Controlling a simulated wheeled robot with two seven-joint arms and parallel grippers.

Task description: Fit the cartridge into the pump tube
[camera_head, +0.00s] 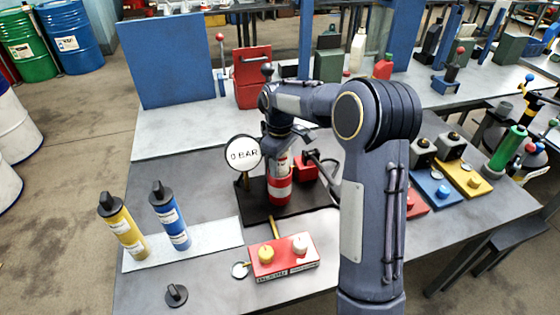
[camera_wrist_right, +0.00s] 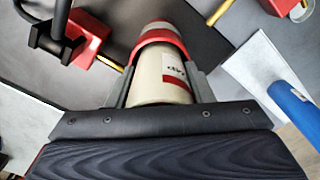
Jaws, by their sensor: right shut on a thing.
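A pale cartridge with a white and red label (camera_wrist_right: 172,78) is between the fingers of my right gripper (camera_wrist_right: 160,70), which is shut on it. Its far end meets a red collar (camera_wrist_right: 158,34) in the right wrist view. In the head view the red and white pump tube (camera_head: 279,190) stands upright on a dark base (camera_head: 255,212), directly below my right gripper (camera_head: 280,150). The cartridge appears in line with the tube; how deep it sits I cannot tell. The gauge (camera_head: 243,153) beside it reads 0 BAR. My left gripper is not in view.
Yellow (camera_head: 123,228) and blue (camera_head: 170,216) capped cartridges stand on a pale mat (camera_head: 205,243) at left. A loose black cap (camera_head: 176,294) lies in front. Coloured button boxes (camera_head: 464,178) stand at right.

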